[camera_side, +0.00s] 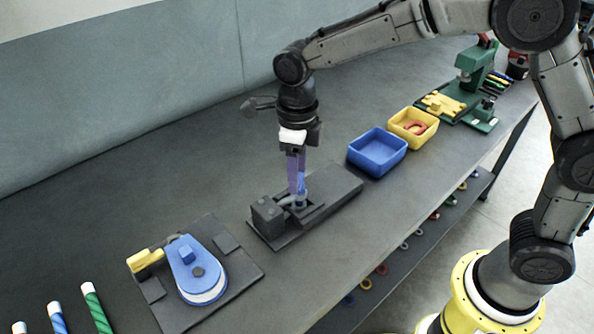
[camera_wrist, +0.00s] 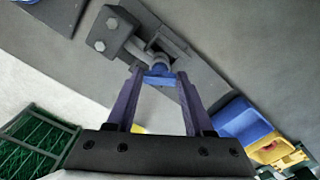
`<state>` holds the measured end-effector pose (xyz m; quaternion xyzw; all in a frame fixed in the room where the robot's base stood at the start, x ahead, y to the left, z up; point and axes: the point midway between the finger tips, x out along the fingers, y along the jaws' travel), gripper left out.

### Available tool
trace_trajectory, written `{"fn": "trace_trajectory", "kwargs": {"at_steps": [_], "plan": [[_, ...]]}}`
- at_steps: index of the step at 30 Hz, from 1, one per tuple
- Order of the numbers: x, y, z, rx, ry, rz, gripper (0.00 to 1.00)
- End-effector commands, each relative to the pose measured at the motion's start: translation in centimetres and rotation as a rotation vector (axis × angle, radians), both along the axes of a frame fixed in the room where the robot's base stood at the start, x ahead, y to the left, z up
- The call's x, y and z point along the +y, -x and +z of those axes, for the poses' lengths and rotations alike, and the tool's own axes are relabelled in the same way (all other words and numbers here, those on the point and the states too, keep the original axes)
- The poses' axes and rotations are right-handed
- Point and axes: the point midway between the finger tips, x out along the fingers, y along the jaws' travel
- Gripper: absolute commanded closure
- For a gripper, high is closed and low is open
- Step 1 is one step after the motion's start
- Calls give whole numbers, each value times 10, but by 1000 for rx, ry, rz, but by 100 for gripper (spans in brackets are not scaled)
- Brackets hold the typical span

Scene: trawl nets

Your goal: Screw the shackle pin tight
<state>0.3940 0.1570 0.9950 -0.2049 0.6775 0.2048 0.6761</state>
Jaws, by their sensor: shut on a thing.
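The shackle (camera_side: 287,201) is a grey bow held in a dark fixture plate (camera_side: 340,189) on the bench; in the wrist view (camera_wrist: 146,52) it lies beside a block with bolt heads. The shackle pin shows a blue head (camera_wrist: 159,79) at the shackle. My gripper (camera_side: 299,192) points straight down over the fixture, its purple fingers shut on the blue pin head. In the wrist view, one finger of my gripper (camera_wrist: 160,73) stands on each side of the head. The pin's shank and thread are hidden, so I cannot tell how deep it sits.
A blue bin (camera_side: 377,152) and a yellow bin (camera_side: 412,127) with a red-orange piece stand to the right. A green press (camera_side: 474,85) is beyond them. A blue pulley block (camera_side: 197,268) on a dark plate and striped rods (camera_side: 95,306) are at the left.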

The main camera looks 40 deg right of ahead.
Motion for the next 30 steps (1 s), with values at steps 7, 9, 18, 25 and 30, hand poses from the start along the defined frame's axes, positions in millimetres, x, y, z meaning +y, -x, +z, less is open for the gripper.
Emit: {"fn": "trace_trajectory", "kwargs": {"at_steps": [7,9,18,25,30], "plan": [[1,-3,6,-13,-5,-46,100],[1,-3,6,-13,-5,-51,100],[1,-3,6,-14,-6,-51,100],[0,-2,4,-9,-3,-51,18],[0,-1,2,-6,-2,-50,18]]}}
